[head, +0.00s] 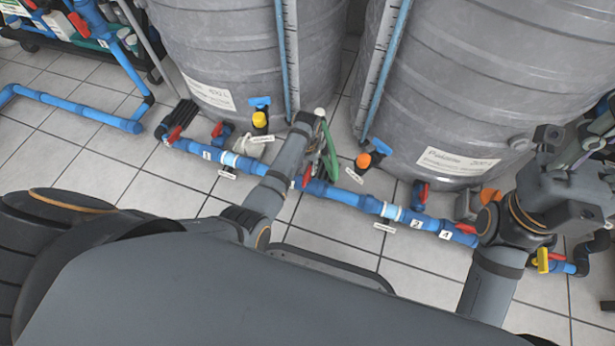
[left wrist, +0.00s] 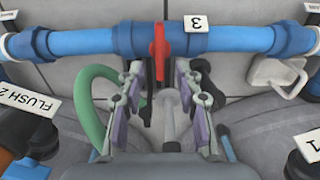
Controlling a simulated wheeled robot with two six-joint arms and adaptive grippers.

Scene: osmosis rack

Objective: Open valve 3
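Valve 3 has a red handle (left wrist: 159,48) that stands across the blue pipe (left wrist: 85,42). A "3" label (left wrist: 196,23) sits beside it, upside down in the left wrist view. In the head view a red handle (head: 307,176) shows on the pipe just below my left gripper (head: 310,152); the label there is hidden. In the left wrist view the fingers of my left gripper (left wrist: 158,78) are apart, one on each side of the handle's end. I cannot tell whether they touch it. My right gripper (head: 592,140) is at the right edge, partly cut off, its fingers unclear.
Two large grey tanks (head: 440,85) stand behind the pipe. Other red handles (head: 174,134) and an orange-handled valve (head: 364,160) are nearby. A green hose (left wrist: 92,100) curves close beside my left gripper. Tiled floor (head: 150,185) is clear in front of the pipe.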

